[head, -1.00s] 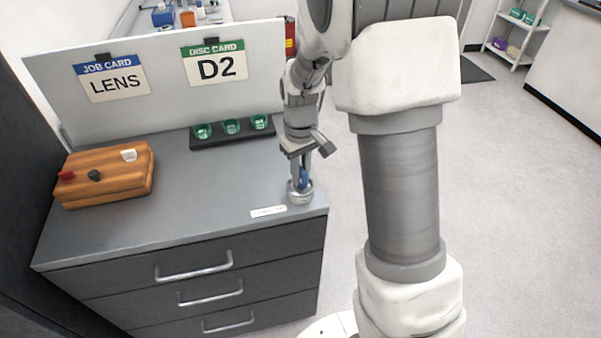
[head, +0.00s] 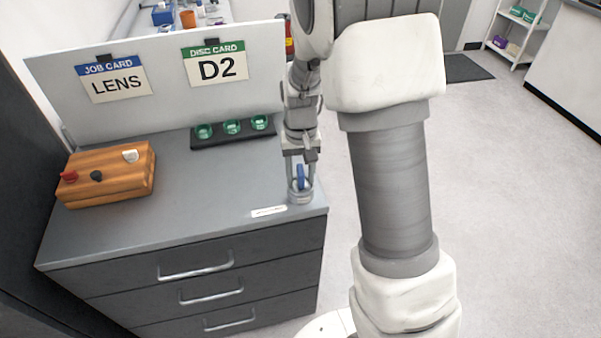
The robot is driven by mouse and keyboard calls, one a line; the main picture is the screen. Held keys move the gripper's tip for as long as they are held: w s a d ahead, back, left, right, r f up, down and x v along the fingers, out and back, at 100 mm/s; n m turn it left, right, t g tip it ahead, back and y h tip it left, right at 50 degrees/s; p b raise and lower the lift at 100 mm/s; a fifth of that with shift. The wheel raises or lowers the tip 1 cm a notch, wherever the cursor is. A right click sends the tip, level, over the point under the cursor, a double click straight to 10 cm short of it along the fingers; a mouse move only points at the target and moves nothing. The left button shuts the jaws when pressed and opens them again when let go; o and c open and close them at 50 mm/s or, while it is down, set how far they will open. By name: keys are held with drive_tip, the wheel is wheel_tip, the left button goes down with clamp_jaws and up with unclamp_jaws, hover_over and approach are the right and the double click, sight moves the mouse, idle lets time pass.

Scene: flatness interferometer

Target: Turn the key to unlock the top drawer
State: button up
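A blue key (head: 301,177) stands upright in a round silver lock (head: 300,196) on the front right corner of the grey cabinet top. My gripper (head: 300,180) points down at the lock, with its fingers on either side of the blue key head. The view is too small to tell whether the fingers touch the key. The top drawer (head: 240,256) is flush with the cabinet front and has a silver handle (head: 196,268).
A white label (head: 269,212) lies left of the lock. A wooden block with knobs (head: 108,178) stands at the left, and a black tray (head: 210,139) with green pieces at the back. A board (head: 150,103) with two cards rises behind. The middle of the top is clear.

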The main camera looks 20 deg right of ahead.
drive_tip(key=shift+r, duration=0.1)
wheel_tip(320, 180, up, 17)
drive_tip(key=shift+r+p, duration=0.15)
drive_tip(key=shift+p, duration=0.55)
wheel_tip(320, 180, up, 8)
drive_tip(key=p, duration=0.7)
idle(0.3)
drive_tip(key=shift+s, duration=0.1)
drive_tip(key=s+r+t, duration=0.1)
drive_tip(key=s+t, duration=0.1)
drive_tip(key=s, duration=0.4)
drive_tip(key=s+r+n+t, duration=0.1)
drive_tip(key=s, duration=0.6)
drive_tip(key=s+r+t, duration=0.1)
drive_tip(key=s+t, duration=0.1)
drive_tip(key=s, duration=0.5)
drive_tip(key=shift+s+r+t, duration=0.15)
drive_tip(key=shift+r+t, duration=0.15)
